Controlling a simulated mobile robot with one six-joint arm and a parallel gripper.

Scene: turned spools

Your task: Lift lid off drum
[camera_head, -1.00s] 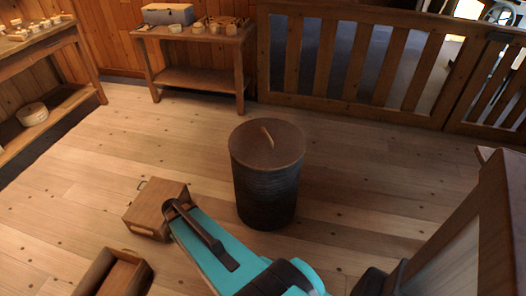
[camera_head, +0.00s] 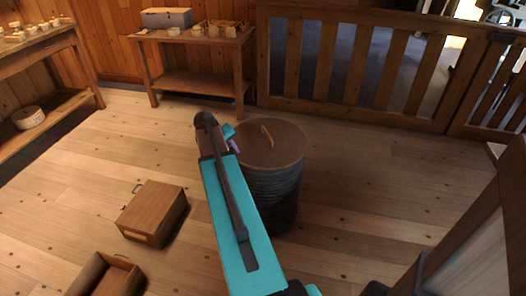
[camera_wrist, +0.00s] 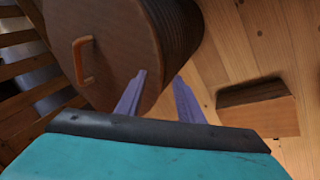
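The drum (camera_head: 274,205) is a dark ribbed cylinder standing upright on the floor. Its round brown lid (camera_head: 285,150) sits on top, with a small wooden handle (camera_head: 266,135) standing up from it. In the wrist view the lid (camera_wrist: 115,45) and its handle (camera_wrist: 84,60) show at upper left. My gripper (camera_wrist: 158,85) has two purple fingers with a gap between them and nothing held. The fingertips are near the lid's edge, apart from the handle. In the head view my arm covers the drum's left side and most of the gripper.
A wooden box (camera_head: 152,212) and an open wooden drawer or tray (camera_head: 108,278) are on the floor at left. A bench with spools (camera_head: 195,38) stands behind, shelves (camera_head: 40,45) at far left, and a wooden railing (camera_head: 355,70) behind the drum. Floor between is clear.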

